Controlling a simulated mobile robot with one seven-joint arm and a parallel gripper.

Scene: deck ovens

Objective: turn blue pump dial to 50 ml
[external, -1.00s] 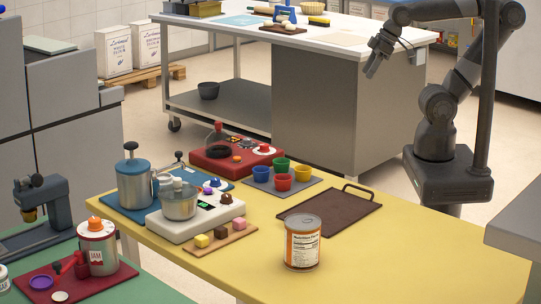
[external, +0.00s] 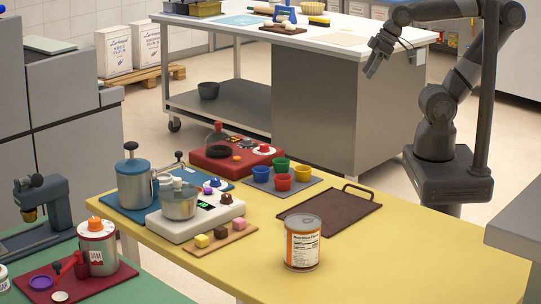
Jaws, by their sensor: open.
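The blue pump (external: 133,184) is a metal canister with a blue lid and black knob. It stands on a blue base (external: 128,207) at the left end of the yellow table. A small blue knob on a white disc, which looks like its dial (external: 215,183), sits at the right end of that base. Its setting and markings are too small to read. My gripper (external: 371,68) is open and empty, raised at the upper right, far from the dial and apart from everything.
A white scale (external: 197,226) with a metal bowl (external: 179,202) stands in front of the dial. A red device (external: 212,158) is behind it. Coloured cups (external: 282,183), a brown tray (external: 328,218) and a can (external: 302,243) stand to the right. The table's front right is clear.

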